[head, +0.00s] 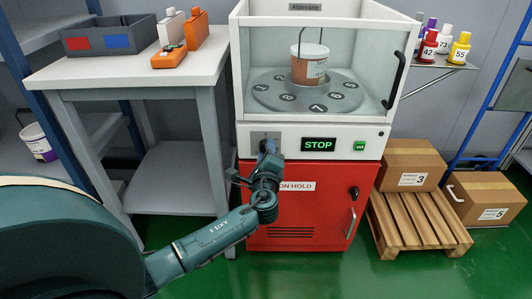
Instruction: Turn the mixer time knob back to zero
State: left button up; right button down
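The mixer (316,172) is a white cabinet with a glass front above a red lower door. Its white control panel has a green-lit display reading STOP (319,144) and a green button (359,145) to the right. My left gripper (268,147) is at the left part of this panel, in front of a small grey plate (257,135) where the time knob would sit. The knob and its pointer are hidden or too small to make out behind the gripper. Whether the fingers touch or hold it cannot be told. My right gripper is not in view.
Inside the mixer, a paint can (309,68) stands on a numbered turntable (270,95). A grey table (120,75) stands left, with a dark bin (110,43) and orange items. Cardboard boxes (408,165) and a wooden pallet (415,225) are right. Green floor (350,275) is clear in front.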

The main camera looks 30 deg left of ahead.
pick_arm(q)
jog(key=o, duration=0.4)
jog(key=shift+s, duration=0.1)
jog(key=p+v, duration=0.2)
jog(key=v, duration=1.1)
jog(key=shift+d+p, duration=0.1)
jog(key=shift+p, duration=0.3)
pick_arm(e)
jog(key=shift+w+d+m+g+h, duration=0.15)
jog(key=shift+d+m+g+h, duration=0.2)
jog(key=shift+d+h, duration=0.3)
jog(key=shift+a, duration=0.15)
